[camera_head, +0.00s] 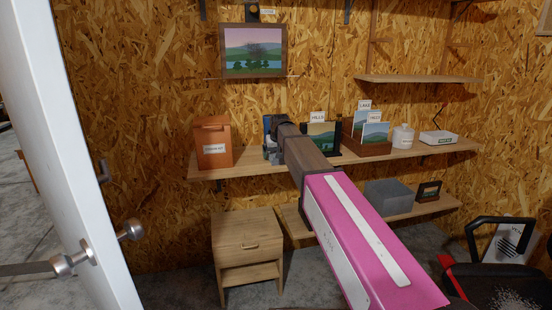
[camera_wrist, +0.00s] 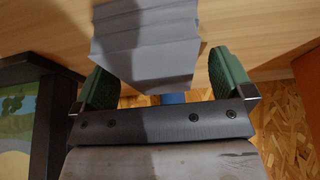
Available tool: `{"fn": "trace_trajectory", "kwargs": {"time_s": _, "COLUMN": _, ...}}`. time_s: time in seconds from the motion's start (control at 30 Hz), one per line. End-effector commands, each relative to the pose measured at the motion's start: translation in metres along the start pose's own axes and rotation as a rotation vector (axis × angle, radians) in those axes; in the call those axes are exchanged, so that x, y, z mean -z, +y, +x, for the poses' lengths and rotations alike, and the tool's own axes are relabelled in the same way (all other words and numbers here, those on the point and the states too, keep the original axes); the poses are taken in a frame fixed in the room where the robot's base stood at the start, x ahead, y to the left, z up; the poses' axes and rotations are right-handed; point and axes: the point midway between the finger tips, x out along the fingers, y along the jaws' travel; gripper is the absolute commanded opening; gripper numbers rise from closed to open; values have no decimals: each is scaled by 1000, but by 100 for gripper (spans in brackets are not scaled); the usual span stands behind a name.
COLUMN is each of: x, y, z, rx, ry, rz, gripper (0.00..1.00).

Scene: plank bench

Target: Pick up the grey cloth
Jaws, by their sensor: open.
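The grey cloth (camera_wrist: 150,40) shows in the wrist view as a folded, pleated grey piece over the wooden shelf. It lies ahead of and partly between the green fingers of my gripper (camera_wrist: 163,72). The fingers are spread apart, with no clear contact on the cloth. In the head view my gripper (camera_head: 277,124) is at the middle shelf, between the orange box and the dark-framed picture. The cloth is hard to make out there, largely hidden by my arm.
The middle shelf (camera_head: 228,172) also holds an orange box (camera_head: 212,143), a dark-framed picture (camera_head: 322,137), a card box (camera_head: 368,149) and a white jar (camera_head: 402,137). A blue object (camera_wrist: 173,98) shows beyond my gripper. A grey box (camera_head: 388,196) sits on the lower shelf.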

Motion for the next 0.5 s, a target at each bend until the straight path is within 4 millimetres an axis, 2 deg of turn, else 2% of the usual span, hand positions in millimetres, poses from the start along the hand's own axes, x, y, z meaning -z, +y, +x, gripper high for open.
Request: {"fn": "trace_trajectory", "kwargs": {"time_s": 0.5, "x": -2, "y": 0, "z": 3, "rx": 0, "ry": -1, "rz": 0, "gripper": 99}}
